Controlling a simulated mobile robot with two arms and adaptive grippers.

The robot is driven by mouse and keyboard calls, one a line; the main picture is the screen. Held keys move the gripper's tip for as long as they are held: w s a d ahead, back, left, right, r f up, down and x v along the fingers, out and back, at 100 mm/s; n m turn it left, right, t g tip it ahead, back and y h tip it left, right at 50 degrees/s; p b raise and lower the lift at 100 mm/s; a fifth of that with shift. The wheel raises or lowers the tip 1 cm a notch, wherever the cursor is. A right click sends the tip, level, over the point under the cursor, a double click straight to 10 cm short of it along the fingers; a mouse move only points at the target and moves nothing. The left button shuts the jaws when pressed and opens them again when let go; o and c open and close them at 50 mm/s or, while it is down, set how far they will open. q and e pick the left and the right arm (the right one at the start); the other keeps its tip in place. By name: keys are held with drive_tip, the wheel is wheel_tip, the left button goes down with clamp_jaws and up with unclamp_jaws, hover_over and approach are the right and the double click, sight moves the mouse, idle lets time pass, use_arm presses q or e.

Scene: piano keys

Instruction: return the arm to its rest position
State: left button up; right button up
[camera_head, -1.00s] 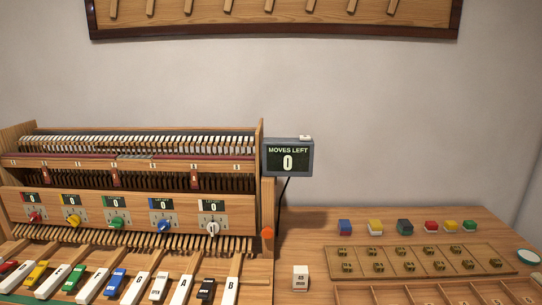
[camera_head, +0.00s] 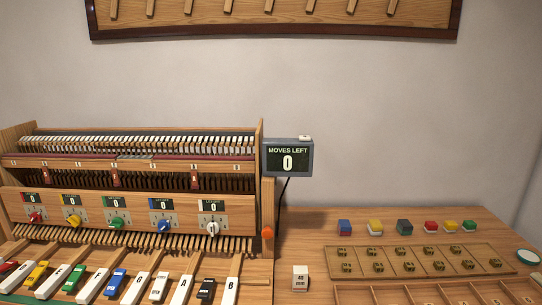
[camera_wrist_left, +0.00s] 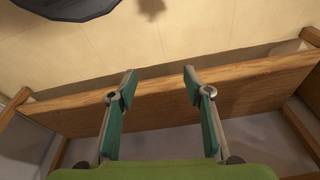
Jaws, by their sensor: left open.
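My left gripper (camera_wrist_left: 159,85) shows in the left wrist view with its two green-and-grey fingers spread apart. It is open and nothing is between the fingers. A wooden beam (camera_wrist_left: 250,72) runs across behind the fingers. Neither gripper shows in the head view. My right gripper is in no view.
The wooden piano mechanism (camera_head: 130,205) with coloured knobs and keys fills the left of the head view. A screen (camera_head: 288,158) reads "MOVES LEFT 0". The table (camera_head: 310,222) on the right holds coloured blocks, a wooden board (camera_head: 335,263) and a small white block (camera_head: 300,276).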

use_arm(q)
drive_tip(key=s+a+f+g, duration=0.1)
drive_tip(key=s+a+f, duration=0.2)
drive_tip(key=s+f, duration=1.6)
wheel_tip(320, 180, down, 4)
drive_tip(key=shift+s+a+f+g, duration=0.2)
drive_tip(key=shift+s+g, duration=0.05)
drive_tip(key=shift+g, duration=0.05)
